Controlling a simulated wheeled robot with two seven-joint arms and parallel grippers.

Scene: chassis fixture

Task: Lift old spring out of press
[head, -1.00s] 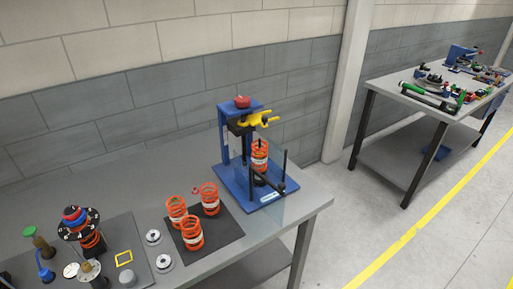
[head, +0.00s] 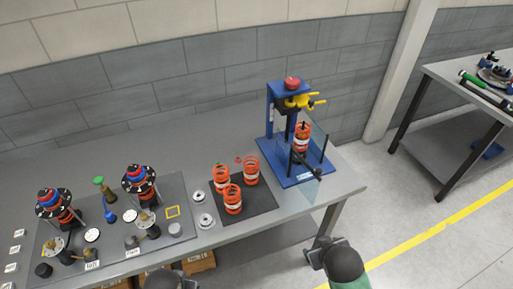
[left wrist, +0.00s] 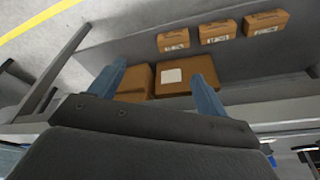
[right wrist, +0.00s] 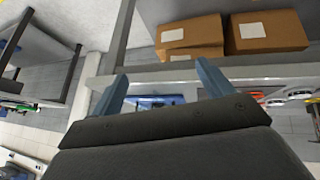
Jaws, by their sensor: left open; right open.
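The blue press (head: 276,147) stands at the right end of the workbench, with a red knob on top and yellow clamp parts. An orange spring (head: 302,138) with a pale band stands upright inside it, partly behind a dark rod. My right gripper (head: 318,250) is below and right of the press, in front of the bench edge. It is open and empty in the right wrist view (right wrist: 163,82). My left gripper (head: 188,283) is at the bottom edge of the head view, mostly cut off. It is open and empty in the left wrist view (left wrist: 158,85).
Several orange springs (head: 233,200) stand on a dark mat (head: 262,208) left of the press. A grey tray (head: 188,240) with strut assemblies and small parts lies farther left. Cardboard boxes (left wrist: 187,75) sit on the shelf below. Another bench (head: 455,75) stands at the right.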

